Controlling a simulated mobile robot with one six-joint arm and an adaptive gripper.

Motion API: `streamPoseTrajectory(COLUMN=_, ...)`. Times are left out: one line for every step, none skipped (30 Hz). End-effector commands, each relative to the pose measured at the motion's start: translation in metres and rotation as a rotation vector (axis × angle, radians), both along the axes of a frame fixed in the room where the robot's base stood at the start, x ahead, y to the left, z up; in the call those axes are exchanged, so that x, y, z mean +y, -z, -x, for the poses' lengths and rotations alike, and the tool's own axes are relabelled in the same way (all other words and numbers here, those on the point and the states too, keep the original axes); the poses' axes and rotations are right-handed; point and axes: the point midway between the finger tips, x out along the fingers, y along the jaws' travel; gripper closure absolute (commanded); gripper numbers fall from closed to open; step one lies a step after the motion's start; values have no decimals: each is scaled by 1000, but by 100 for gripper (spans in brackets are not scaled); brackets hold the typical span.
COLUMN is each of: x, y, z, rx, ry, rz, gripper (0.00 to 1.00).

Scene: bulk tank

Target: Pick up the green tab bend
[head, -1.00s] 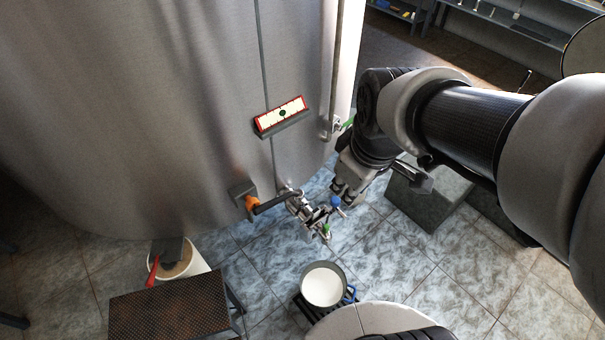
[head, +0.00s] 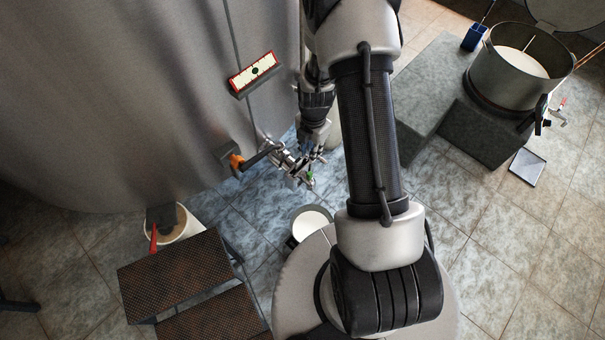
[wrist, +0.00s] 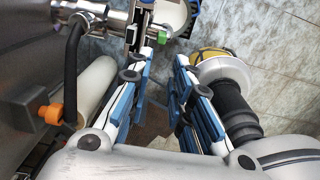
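The metal fittings (head: 288,160) hang at the tank's outlet. A small green tab (head: 309,175) shows at their lower end; I take it to be on the green tab bend, whose outline I cannot separate from the other fittings.
The steel tank (head: 140,90) fills the left. An orange-handled valve (head: 237,162) is beside the fittings. A white bucket (head: 184,222), dark steps (head: 178,275) and a milk-filled pail (head: 311,222) stand on the floor. A large pot (head: 510,82) stands on a block at right.

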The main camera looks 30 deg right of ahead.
Motion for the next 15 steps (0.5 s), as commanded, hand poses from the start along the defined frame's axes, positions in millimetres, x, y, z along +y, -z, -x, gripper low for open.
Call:
streamPoseTrajectory(x=1, y=13, z=1, rx=5, ry=0, rz=-1, gripper=80)
streamPoseTrajectory(x=1, y=19, z=2, rx=6, ry=0, rz=-2, gripper=80)
streamPoseTrajectory(x=1, y=29, z=1, rx=6, ry=1, rz=-1, gripper=80)
streamPoseTrajectory(x=1, y=35, z=1, rx=5, ry=0, rz=-1, gripper=80)
streamPoseTrajectory(x=1, y=42, z=1, rx=5, ry=0, rz=-1, gripper=80)
streamPoseTrajectory(x=1, y=51, z=1, rx=5, ry=0, rz=-1, gripper=80)
streamPoseTrajectory(x=1, y=58, z=0, rx=5, ry=1, rz=-1, gripper=80)
streamPoseTrajectory(x=1, y=64, z=1, rx=5, ry=1, rz=-1, gripper=80)
streamPoseTrajectory(x=1, y=73, z=0, rx=5, ry=1, rz=-1, gripper=80)
streamPoseTrajectory(x=1, y=79, z=0, rx=5, ry=1, rz=-1, gripper=80)
streamPoseTrajectory(x=1, y=84, z=-1, rx=4, ry=1, rz=-1, gripper=80)
streamPoseTrajectory(x=1, y=91, z=0, rx=4, ry=2, rz=-2, gripper=80)
streamPoseTrajectory(x=2, y=96, z=-1, rx=4, ry=2, rz=-2, gripper=80)
streamPoseTrajectory(x=1, y=99, z=-1, rx=4, ry=2, rz=-1, gripper=80)
streamPoseTrajectory(x=1, y=104, z=-1, rx=4, ry=2, rz=-1, gripper=80)
